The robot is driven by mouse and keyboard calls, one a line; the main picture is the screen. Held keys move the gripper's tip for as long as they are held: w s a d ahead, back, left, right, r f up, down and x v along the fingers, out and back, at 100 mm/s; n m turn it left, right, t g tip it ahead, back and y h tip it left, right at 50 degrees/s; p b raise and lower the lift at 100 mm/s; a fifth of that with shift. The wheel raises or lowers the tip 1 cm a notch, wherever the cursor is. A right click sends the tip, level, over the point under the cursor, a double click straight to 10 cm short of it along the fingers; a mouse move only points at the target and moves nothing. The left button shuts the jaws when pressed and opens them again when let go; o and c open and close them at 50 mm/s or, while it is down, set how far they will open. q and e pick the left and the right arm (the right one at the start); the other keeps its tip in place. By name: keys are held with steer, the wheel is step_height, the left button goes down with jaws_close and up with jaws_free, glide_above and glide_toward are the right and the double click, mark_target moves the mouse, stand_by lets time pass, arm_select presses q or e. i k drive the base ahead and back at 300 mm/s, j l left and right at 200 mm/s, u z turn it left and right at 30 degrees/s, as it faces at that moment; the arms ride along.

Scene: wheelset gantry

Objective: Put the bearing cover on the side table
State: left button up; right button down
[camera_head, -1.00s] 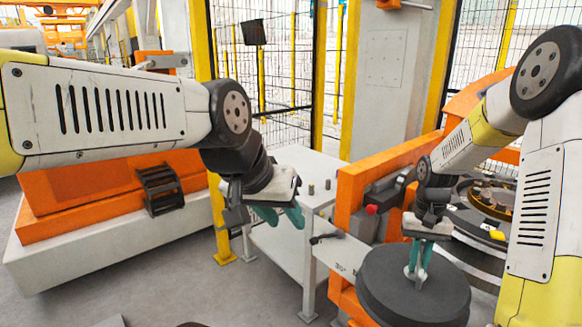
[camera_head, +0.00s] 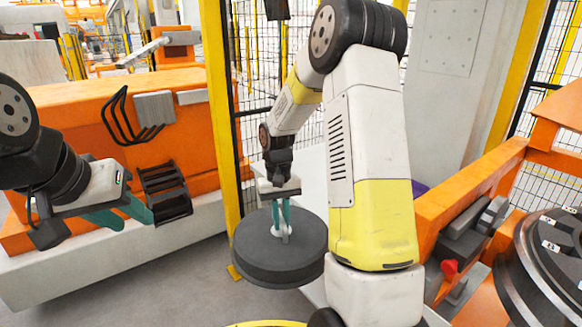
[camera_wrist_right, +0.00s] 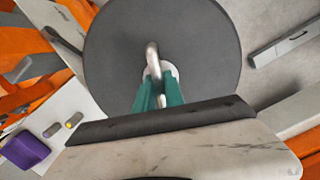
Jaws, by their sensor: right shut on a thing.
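The bearing cover (camera_head: 262,262) is a thick dark grey disc with a light handle on top. My right gripper (camera_head: 282,232) is shut on that handle from above and holds the cover level in the air. In the right wrist view the cover (camera_wrist_right: 115,50) and the teal fingers on its handle (camera_wrist_right: 158,88) show from above. The white side table (camera_head: 312,172) is behind the cover, partly hidden by my right arm. In the right wrist view the table top (camera_wrist_right: 72,112) lies beside the cover, at lower left. My left gripper (camera_head: 122,212) is open and empty at the left.
A yellow post (camera_head: 222,110) and mesh fence are behind the cover. The orange gantry frame (camera_head: 455,200) and a dark round wheelset part (camera_head: 550,265) are at the right.

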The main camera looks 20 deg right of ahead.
mark_target(322, 180)
steer(key=i+j+z, duration=0.15)
steer(key=i+z, duration=0.25)
steer(key=i, duration=0.25)
steer(key=i+j+z, duration=0.4)
steer(key=i, duration=0.2)
steer(key=i+j+z, duration=0.4)
steer(key=i+j, duration=0.1)
steer(key=i, duration=0.05)
